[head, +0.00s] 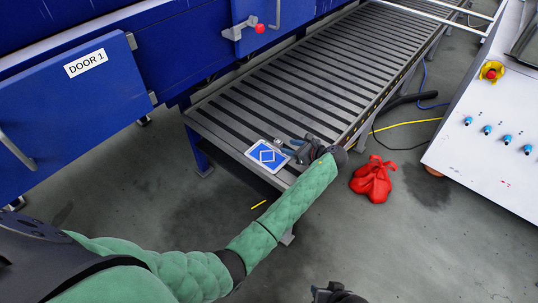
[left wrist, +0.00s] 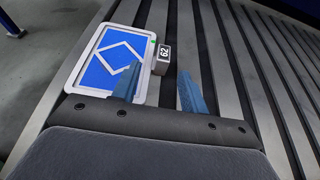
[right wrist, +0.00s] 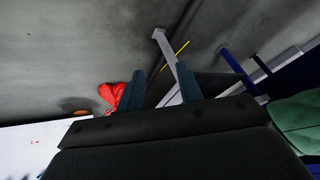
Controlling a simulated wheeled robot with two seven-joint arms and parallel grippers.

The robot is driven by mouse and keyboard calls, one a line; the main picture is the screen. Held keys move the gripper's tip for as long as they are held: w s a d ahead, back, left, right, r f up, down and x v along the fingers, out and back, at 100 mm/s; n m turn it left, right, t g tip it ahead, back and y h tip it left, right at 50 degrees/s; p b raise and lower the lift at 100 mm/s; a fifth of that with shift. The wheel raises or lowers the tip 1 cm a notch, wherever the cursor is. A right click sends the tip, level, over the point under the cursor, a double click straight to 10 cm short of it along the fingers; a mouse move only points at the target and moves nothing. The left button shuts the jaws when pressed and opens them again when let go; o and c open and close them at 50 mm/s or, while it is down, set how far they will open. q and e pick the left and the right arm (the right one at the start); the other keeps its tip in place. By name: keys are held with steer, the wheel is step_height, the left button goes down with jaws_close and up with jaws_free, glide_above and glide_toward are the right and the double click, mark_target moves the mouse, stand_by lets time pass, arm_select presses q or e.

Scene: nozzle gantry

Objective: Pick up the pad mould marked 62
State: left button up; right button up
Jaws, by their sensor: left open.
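The pad mould (head: 267,155) is a flat blue plate with a white rim and a white diamond outline. It lies on the near end of the slatted conveyor, and also shows in the left wrist view (left wrist: 100,62). A small block (left wrist: 162,58) marked 62 sits at its right edge. My left gripper (head: 293,147) is open and empty, low over the slats beside the mould. In the left wrist view one finger overlaps the mould's lower right part; the block shows beyond the gap between the fingers. Contact cannot be told. My right gripper (right wrist: 160,88) is open and empty, away from the mould.
The conveyor (head: 335,65) runs back along a blue machine with a panel labelled DOOR 1 (head: 75,95). A red cloth bundle (head: 372,180) lies on the floor to the right. A white control panel (head: 490,150) stands at the right, with cables near it.

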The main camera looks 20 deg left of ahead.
mark_target(282, 144)
arm_select(q)
steer(key=shift+x, duration=2.9)
steer(key=shift+w+d, duration=0.1)
steer(key=shift+w, duration=0.1)
jaws_close()
arm_select(e)
step_height(282, 144, up, 2)
steer(key=shift+s+d+r, duration=0.1)
steer(key=shift+s+r, duration=0.05)
